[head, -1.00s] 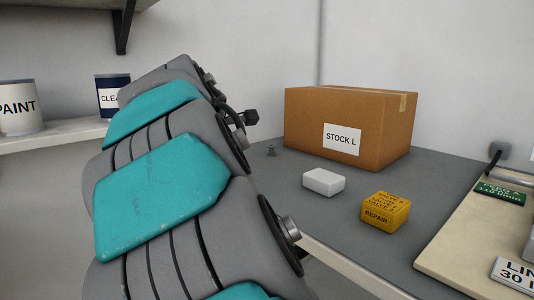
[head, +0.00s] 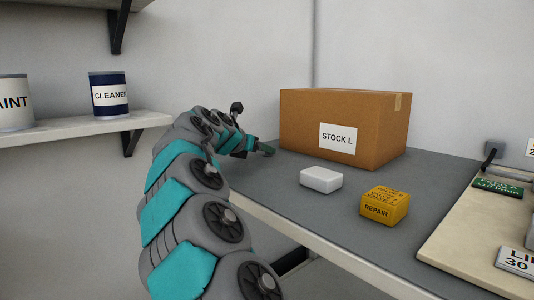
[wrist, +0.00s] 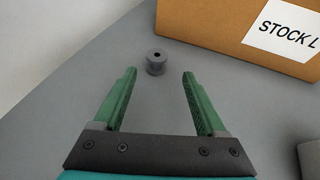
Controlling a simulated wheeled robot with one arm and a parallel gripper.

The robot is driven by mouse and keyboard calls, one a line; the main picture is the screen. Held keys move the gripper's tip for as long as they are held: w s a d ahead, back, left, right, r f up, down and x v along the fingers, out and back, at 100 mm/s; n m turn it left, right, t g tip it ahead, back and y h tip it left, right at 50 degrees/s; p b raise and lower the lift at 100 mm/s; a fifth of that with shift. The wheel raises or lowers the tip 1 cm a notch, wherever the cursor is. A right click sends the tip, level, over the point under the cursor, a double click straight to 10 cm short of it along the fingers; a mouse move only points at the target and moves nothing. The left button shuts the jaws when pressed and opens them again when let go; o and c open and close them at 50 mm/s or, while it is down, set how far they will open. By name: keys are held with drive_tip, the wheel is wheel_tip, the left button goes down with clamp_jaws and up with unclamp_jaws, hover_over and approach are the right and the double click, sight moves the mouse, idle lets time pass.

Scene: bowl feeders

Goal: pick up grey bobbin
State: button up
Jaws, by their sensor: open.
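The grey bobbin (wrist: 156,64) stands upright on the grey table in the wrist view, a dark hole in its top. My gripper (wrist: 158,74) is open, its two green fingers apart and pointing toward the bobbin. The bobbin lies just beyond the fingertips, near the middle of the gap, with nothing between the fingers. In the head view my gripper (head: 267,150) is at the far left part of the table, beside the box, and I cannot make out the bobbin there.
A cardboard box (head: 300,125) marked STOCK L stands close to the right of the bobbin. A white block (head: 321,180) and a yellow REPAIR box (head: 384,205) sit nearer on the grey table (head: 270,190). A shelf (head: 70,132) with cans is at left.

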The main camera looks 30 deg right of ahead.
sight(265, 157)
drive_tip(key=shift+w+r+x, duration=0.15)
drive_tip(key=shift+x, duration=1)
drive_tip(key=shift+w+r+x, duration=0.1)
drive_tip(key=shift+x, duration=1.05)
drive_tip(key=shift+c, duration=0.3)
clamp_jaws()
